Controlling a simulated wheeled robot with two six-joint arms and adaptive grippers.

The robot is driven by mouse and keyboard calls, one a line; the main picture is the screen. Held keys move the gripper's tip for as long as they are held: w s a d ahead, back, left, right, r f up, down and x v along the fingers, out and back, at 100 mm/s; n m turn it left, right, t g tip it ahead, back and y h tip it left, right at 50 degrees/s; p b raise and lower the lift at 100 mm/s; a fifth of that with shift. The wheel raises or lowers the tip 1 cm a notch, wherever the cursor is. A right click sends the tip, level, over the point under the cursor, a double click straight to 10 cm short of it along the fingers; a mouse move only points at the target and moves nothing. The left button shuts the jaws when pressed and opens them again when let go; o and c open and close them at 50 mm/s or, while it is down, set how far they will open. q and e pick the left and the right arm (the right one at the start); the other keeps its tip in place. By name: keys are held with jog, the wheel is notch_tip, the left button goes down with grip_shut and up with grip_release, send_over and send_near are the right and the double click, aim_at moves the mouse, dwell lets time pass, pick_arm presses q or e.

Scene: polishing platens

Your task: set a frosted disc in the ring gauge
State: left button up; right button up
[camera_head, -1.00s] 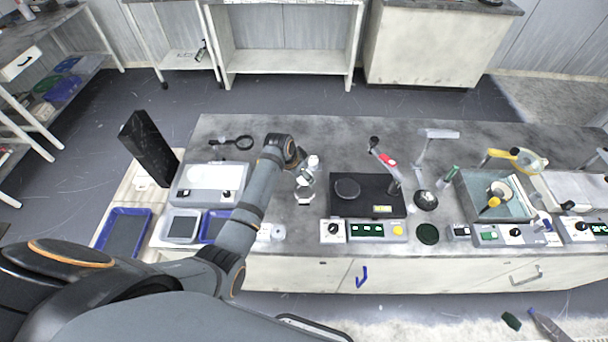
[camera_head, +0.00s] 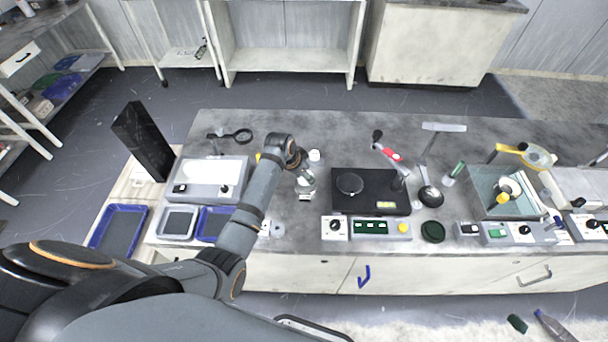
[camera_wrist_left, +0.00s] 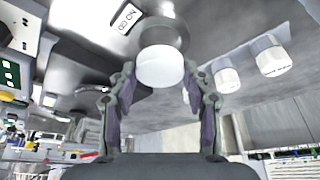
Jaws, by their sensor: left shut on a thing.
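My left gripper (camera_wrist_left: 158,74) is shut on a whitish round frosted disc (camera_wrist_left: 160,66), which sits between its two fingertips in the left wrist view. A round grey metal ring, which looks like the ring gauge (camera_wrist_left: 166,32), shows just beyond the disc, partly hidden by it. I cannot tell whether disc and ring touch. In the head view my left gripper (camera_head: 303,180) points down at the bench left of the black polishing machine; the disc is not clear there. My right gripper is not in view.
The black polishing machine (camera_head: 370,205) stands right of the gripper. A grey-white device (camera_head: 210,170) and blue trays (camera_head: 120,207) lie left. A white-capped bottle (camera_head: 314,156) stands close behind the gripper. A magnifier (camera_head: 240,136) lies at the back left.

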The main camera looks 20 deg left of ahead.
pick_arm(q)
jog(key=shift+f, duration=0.4)
jog(key=shift+f+b, duration=0.4)
jog(key=shift+f, duration=0.2)
dwell(0.6)
jog(key=shift+f+p, duration=0.4)
jog(key=shift+p, duration=0.05)
dwell(1.0)
jog(key=o, duration=1.3)
jog(key=v, duration=1.2)
jog(key=shift+s+f, duration=0.1)
jog(key=shift+s, duration=0.05)
